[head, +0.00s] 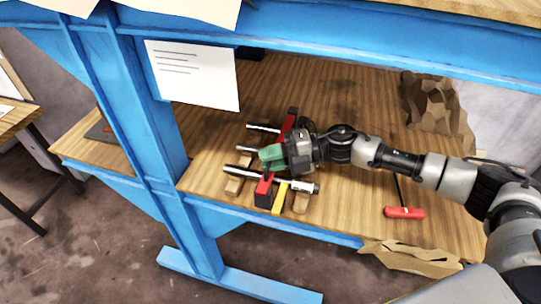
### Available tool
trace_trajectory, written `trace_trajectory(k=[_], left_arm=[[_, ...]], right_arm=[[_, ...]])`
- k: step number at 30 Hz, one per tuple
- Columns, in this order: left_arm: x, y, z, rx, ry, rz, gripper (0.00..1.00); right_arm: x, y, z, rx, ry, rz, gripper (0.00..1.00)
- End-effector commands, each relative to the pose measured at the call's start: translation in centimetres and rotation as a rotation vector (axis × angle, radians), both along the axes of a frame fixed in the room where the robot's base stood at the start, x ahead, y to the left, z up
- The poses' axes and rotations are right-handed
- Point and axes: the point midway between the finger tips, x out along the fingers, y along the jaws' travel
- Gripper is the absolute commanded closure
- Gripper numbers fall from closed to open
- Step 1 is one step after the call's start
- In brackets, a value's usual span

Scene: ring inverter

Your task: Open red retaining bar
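On the wooden shelf is a small fixture with metal rods (245,172) lying on wooden blocks. A red bar shows in two pieces: a near red part (264,188) beside a yellow piece (279,198), and a far red part (288,126). Whether these join behind my gripper is hidden. My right gripper (284,155) reaches in from the right, over the middle of the fixture between the red parts. A green piece (271,156) is at its tip; I cannot tell whether it is held. The finger opening is not clear. My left gripper is not in view.
A blue frame post (150,100) with a paper sheet (193,73) stands left of the fixture. A red-handled tool (404,213) lies to the right near the front edge. Crumpled brown material (432,100) is at back right. The shelf behind the fixture is clear.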

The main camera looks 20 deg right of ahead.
Motion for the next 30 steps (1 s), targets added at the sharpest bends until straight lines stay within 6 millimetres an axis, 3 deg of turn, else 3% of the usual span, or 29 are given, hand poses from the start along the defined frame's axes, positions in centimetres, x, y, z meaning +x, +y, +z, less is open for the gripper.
trace_trajectory(k=[5, 10, 22, 30], left_arm=[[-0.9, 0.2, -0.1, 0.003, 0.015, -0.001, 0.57], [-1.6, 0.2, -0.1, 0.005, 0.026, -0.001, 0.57], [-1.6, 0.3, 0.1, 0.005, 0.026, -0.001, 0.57], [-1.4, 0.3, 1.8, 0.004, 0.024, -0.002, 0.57]], right_arm=[[0.0, 0.0, 0.0, 0.0, 0.0, 0.0, 0.8], [0.0, 0.0, 0.0, 0.0, 0.0, 0.0, 1.0], [0.1, -0.1, 0.4, 0.007, 0.011, -0.001, 1.0], [0.6, -0.4, 3.2, 0.072, 0.104, -0.001, 1.0]])
